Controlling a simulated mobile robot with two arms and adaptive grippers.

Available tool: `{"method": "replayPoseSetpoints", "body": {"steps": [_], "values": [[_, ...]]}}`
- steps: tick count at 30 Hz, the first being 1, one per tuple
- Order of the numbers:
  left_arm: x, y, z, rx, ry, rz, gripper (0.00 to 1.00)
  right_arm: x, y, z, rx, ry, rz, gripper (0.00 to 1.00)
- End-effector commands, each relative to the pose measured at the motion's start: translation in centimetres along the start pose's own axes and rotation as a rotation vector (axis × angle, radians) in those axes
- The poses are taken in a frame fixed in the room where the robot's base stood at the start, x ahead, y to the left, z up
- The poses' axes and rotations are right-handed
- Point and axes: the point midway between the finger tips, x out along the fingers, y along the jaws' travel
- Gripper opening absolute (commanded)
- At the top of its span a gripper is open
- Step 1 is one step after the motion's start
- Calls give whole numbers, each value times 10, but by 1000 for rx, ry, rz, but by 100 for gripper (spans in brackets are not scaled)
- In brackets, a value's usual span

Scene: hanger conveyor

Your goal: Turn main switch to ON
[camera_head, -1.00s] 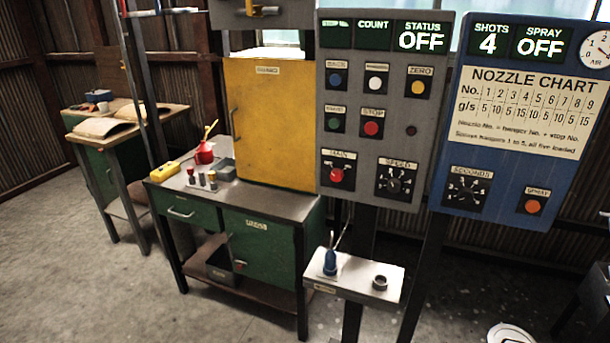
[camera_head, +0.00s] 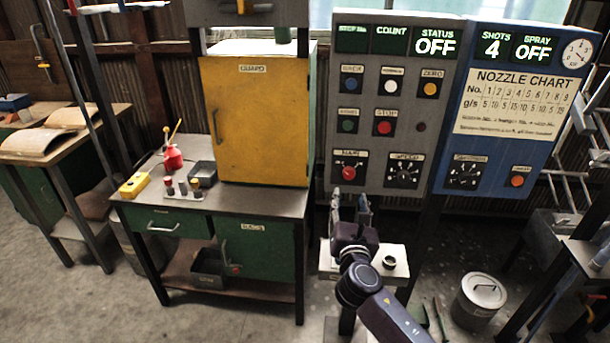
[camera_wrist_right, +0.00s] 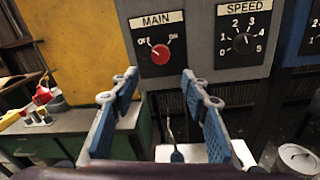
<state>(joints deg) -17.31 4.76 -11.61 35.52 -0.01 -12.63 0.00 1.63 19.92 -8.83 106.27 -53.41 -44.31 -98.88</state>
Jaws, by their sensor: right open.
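The main switch (camera_head: 348,172) is a red round knob on a black plate, low at the left of the grey control panel (camera_head: 421,152). In the right wrist view the red knob (camera_wrist_right: 160,54) shows under a MAIN label, with OFF at upper left and ON at upper right; its pointer tilts toward OFF. The status display (camera_head: 436,42) reads OFF. My right gripper (camera_head: 350,196) is just below the switch, apart from it. In the right wrist view its blue-padded fingers (camera_wrist_right: 158,82) are spread and empty, with the knob above and beyond them. My left gripper is not in view.
The speed dial (camera_head: 404,172) sits right of the main switch. A small shelf (camera_head: 400,270) with a ring is below the panel. The yellow guard door (camera_head: 255,120) stands to the left, above a green bench (camera_head: 255,260). A blue spray panel (camera_head: 510,160) is on the right.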

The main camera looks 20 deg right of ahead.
Motion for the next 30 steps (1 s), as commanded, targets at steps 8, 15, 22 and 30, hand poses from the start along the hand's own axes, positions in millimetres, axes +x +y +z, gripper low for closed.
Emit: {"method": "replayPoseSetpoints", "body": {"steps": [8,15,22,30], "values": [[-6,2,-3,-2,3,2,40,26,1,12,-22,-19,-3,42],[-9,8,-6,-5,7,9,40,61,1,11,-20,-18,-2,42],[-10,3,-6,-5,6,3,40,77,1,10,-18,-17,-1,42],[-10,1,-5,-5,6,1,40,78,1,10,-18,-16,-1,42]]}}
